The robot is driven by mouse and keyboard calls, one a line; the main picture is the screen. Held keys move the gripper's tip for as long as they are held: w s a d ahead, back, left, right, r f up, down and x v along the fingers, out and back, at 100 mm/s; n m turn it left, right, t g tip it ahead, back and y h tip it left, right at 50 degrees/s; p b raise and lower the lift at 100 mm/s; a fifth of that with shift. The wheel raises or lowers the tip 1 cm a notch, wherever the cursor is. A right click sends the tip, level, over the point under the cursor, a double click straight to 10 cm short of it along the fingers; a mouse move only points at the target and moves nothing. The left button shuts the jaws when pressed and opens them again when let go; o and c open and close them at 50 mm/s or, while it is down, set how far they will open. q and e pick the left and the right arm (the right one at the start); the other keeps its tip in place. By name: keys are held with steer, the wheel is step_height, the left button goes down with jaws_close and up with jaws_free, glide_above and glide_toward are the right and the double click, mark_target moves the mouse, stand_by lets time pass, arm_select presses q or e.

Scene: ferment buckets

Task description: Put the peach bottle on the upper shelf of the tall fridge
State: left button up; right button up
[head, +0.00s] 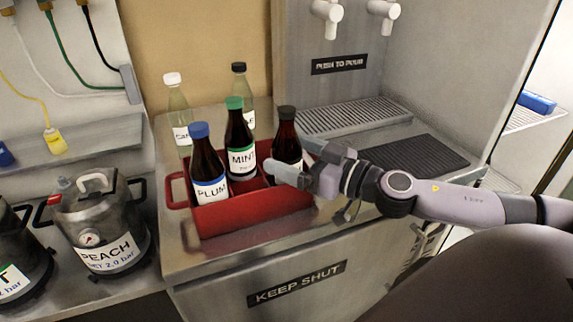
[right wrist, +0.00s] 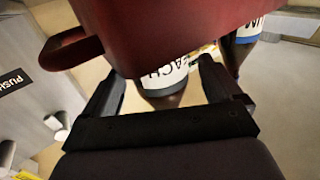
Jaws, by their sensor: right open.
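The peach bottle (head: 287,138) is dark with a black cap and stands upright at the right end of the red carrier (head: 245,214). My right gripper (head: 290,178) comes in from the right at this bottle and hides much of its label. In the right wrist view, the open jaws (right wrist: 163,76) have the peach bottle (right wrist: 166,80), its label partly readable, in the gap between or just beyond the fingers; contact cannot be told. A pale shelf (head: 528,118) with a blue item shows at the right edge, perhaps inside the tall fridge. My left gripper is out of view.
A plum bottle (head: 206,165) and a mint bottle (head: 239,145) share the carrier. Two clear bottles, one with a white cap (head: 173,79) and one with a dark cap (head: 239,67), stand behind it. A drip tray (head: 345,116) and taps are behind; a peach keg (head: 103,222) is at left.

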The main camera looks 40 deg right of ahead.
mark_target(279, 149)
steer(key=shift+p+x, duration=0.6)
steer(key=shift+x, duration=0.7)
steer(key=shift+w+a, duration=0.15)
steer(key=shift+w, duration=0.2)
steer(key=c, duration=1.5)
steer(key=shift+r, duration=0.1)
